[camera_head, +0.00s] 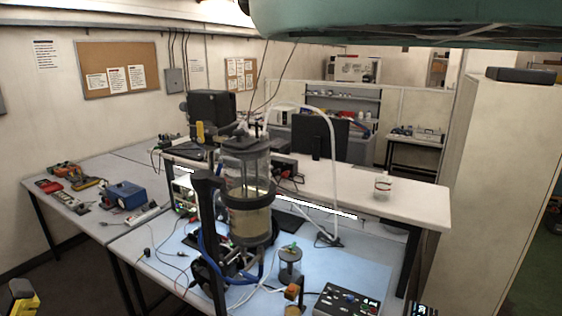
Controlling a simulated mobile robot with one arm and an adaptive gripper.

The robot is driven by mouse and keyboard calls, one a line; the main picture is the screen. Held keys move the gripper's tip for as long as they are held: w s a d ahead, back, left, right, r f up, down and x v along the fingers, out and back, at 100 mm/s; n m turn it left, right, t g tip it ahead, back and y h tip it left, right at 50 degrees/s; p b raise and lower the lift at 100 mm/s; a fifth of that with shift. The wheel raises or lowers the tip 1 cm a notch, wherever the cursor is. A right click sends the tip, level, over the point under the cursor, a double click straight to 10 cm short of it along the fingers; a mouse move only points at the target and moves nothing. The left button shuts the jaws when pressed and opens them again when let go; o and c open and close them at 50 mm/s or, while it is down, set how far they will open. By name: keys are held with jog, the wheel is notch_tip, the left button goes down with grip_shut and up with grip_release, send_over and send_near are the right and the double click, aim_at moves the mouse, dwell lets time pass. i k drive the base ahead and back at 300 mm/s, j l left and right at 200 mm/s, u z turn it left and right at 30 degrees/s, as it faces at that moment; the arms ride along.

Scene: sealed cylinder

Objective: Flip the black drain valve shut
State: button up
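A clear sealed cylinder (236,180) with dark end rings stands upright in a dark stand (207,200) on the blue-covered bench. Its lower part holds a pale yellowish liquid (250,222). Dark fittings (238,260) and tubes sit below the cylinder. The black drain valve is too small and crowded to pick out among them, and I cannot tell its handle's position. My gripper is not in view.
A tall cabinet (495,180) stands at the right. The blue bench cover (365,265) has free room there.

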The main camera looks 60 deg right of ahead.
aim_at(222, 262)
jog(key=k+l+z, duration=0.1)
jog(key=l+z, duration=0.4)
jog(key=l, duration=0.25)
jog(key=l+z, duration=0.5)
jog(key=l, duration=0.2)
